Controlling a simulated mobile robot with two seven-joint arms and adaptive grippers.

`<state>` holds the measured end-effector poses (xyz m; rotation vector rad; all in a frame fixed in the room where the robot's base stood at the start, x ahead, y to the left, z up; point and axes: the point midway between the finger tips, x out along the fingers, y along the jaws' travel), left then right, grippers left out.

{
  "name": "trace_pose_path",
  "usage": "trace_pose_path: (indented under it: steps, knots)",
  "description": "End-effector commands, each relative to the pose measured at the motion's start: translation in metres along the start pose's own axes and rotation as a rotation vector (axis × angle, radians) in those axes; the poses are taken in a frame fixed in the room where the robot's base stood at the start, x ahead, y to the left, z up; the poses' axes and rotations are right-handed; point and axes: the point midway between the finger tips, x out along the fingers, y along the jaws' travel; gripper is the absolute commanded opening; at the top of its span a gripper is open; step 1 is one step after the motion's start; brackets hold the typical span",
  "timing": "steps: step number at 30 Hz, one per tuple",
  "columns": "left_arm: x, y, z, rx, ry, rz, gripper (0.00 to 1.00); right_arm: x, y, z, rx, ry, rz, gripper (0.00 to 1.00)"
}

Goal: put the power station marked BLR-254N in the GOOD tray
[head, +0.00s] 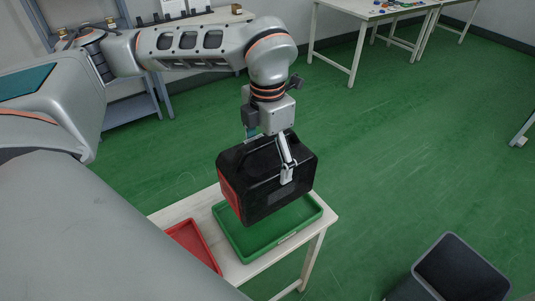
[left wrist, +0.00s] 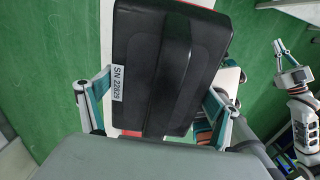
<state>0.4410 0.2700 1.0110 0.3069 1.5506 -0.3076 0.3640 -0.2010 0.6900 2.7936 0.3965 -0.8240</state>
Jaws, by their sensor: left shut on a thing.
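A black power station with red end panels (head: 268,178) is held by its top in my left gripper (head: 275,160), whose fingers straddle it. It hangs tilted over the green tray (head: 262,252) and hides the tray's back part. In the left wrist view, the power station (left wrist: 168,65) sits between the spread fingers, and a white sticker starting "SN" is on its side; no BLR-254N mark can be read. No GOOD lettering is readable on the green tray. My right gripper (left wrist: 284,52) shows small at the right of the left wrist view; its opening is unclear.
A red tray (head: 192,243) lies left of the green one on the same light table (head: 325,222), partly hidden by my body. A dark grey bin (head: 455,270) stands on the floor at the lower right. Other tables (head: 350,10) stand far back. The green floor between is clear.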

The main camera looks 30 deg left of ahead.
Motion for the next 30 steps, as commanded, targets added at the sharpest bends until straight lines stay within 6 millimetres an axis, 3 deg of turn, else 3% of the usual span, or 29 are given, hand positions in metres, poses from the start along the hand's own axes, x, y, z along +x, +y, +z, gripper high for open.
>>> trace_pose_path:
  steps: [30]
  knots:
    - [0.079,0.000,0.002,0.001,-0.006,-0.001,0.34,0.027,-0.010,0.057,0.004,-0.027,-0.008,0.00]
